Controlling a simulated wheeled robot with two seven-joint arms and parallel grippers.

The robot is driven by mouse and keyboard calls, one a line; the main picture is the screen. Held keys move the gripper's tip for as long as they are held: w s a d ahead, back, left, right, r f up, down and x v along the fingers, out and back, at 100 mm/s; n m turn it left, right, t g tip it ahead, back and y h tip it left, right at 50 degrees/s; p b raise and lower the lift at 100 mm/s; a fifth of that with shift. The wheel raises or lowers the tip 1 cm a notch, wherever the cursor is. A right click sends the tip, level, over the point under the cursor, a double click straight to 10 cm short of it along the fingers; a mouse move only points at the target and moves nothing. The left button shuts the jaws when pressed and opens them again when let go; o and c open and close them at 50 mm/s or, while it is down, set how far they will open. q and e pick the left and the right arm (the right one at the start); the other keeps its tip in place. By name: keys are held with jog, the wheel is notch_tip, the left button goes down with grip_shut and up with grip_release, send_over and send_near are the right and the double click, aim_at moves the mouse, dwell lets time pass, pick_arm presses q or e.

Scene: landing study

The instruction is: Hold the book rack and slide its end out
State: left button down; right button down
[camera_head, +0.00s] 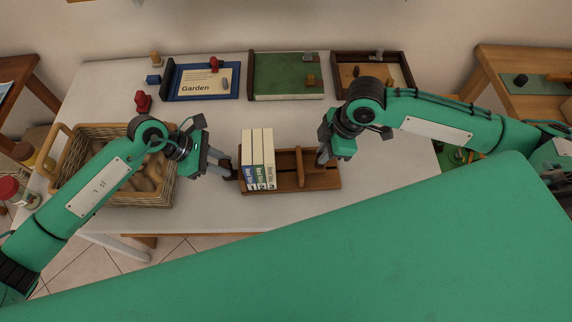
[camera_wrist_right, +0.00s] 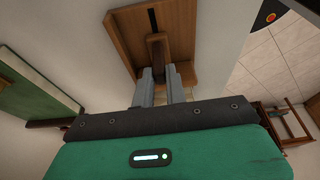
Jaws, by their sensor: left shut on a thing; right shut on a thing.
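The wooden book rack (camera_head: 322,183) lies on the white table, also seen in the right wrist view (camera_wrist_right: 187,25). Three upright books (camera_head: 257,158) with blue, green and white spines stand at its left. A wooden upright, the sliding end (camera_head: 299,166), stands right of the books, with bare rack base to its right. My left gripper (camera_head: 232,172) is shut on the rack's left edge; the exact grip is small to see. My right gripper (camera_head: 322,158) is shut on a brown wooden part of the end, between its fingers in the right wrist view (camera_wrist_right: 160,76).
A wicker basket (camera_head: 72,165) with brown items stands at the left under my left arm. A blue-framed Garden board (camera_head: 203,83), a green board (camera_head: 288,76) and a brown tray (camera_head: 370,74) lie along the back. Table space before these boards is clear.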

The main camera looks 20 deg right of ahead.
jog(key=shift+d, duration=0.4)
jog(key=c, duration=1.3)
grip_release()
jog(key=shift+s, duration=0.1)
jog(key=shift+c, duration=0.2)
jog(key=v, duration=1.2)
